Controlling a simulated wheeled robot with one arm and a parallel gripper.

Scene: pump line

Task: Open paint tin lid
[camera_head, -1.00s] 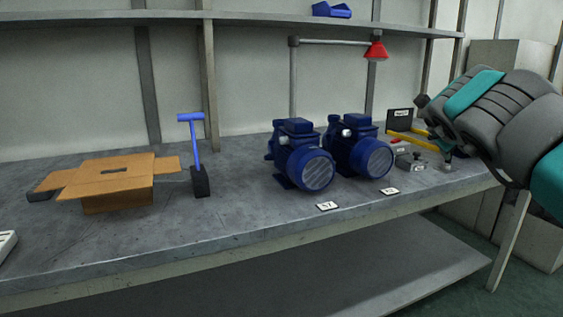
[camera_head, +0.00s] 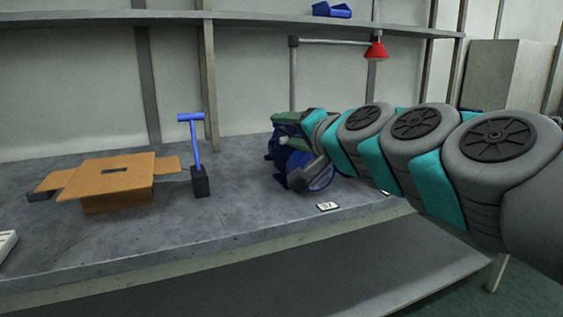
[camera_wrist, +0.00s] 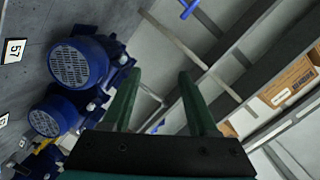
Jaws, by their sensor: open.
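I see no paint tin or lid in either view. My gripper (camera_head: 285,118) is in front of the left blue motor (camera_head: 318,182) in the head view and hides part of it. In the wrist view its two green fingers (camera_wrist: 160,78) are spread apart with nothing between them. Two blue motors with round grilles show to the left of the fingers, the upper one (camera_wrist: 85,62) and the lower one (camera_wrist: 58,112). My arm hides the right motor in the head view.
An open cardboard box (camera_head: 105,182) and a blue T-handled tool on a dark block (camera_head: 200,182) stand on the grey bench (camera_head: 235,215). A red lamp (camera_head: 375,51) hangs behind my arm. A numbered card (camera_head: 327,206) lies near the front edge.

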